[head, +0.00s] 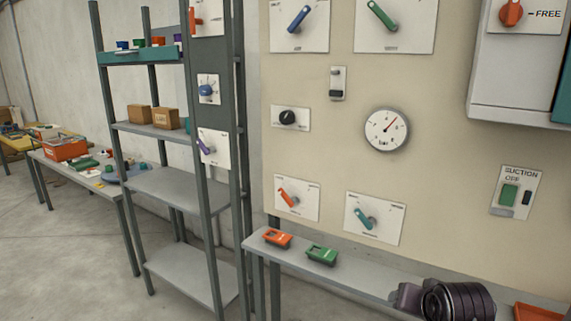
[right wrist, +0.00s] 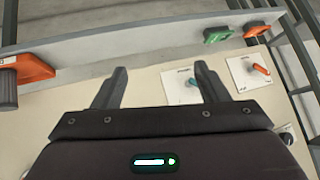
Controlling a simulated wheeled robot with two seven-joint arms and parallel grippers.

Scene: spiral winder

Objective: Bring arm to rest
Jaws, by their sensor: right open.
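My right gripper (right wrist: 161,68) shows in the right wrist view with its two dark fingers spread apart and nothing between them. The wall panel (right wrist: 140,92) lies beyond the fingers. The teal lever (right wrist: 192,83) on its white plate appears beside the right-hand finger; I cannot tell the distance. In the head view the teal lever (head: 364,218) is at the lower part of the panel (head: 330,150). A dark ribbed part of my right arm shows at the bottom right of the head view, above the shelf. My left gripper is out of view.
A narrow grey shelf (head: 351,278) under the panel holds an orange block (head: 277,238) and a green block (head: 321,255). An orange tray (head: 541,313) is at its right. A shelving rack (head: 180,188) and a cluttered table (head: 95,180) stand left. Floor is clear at lower left.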

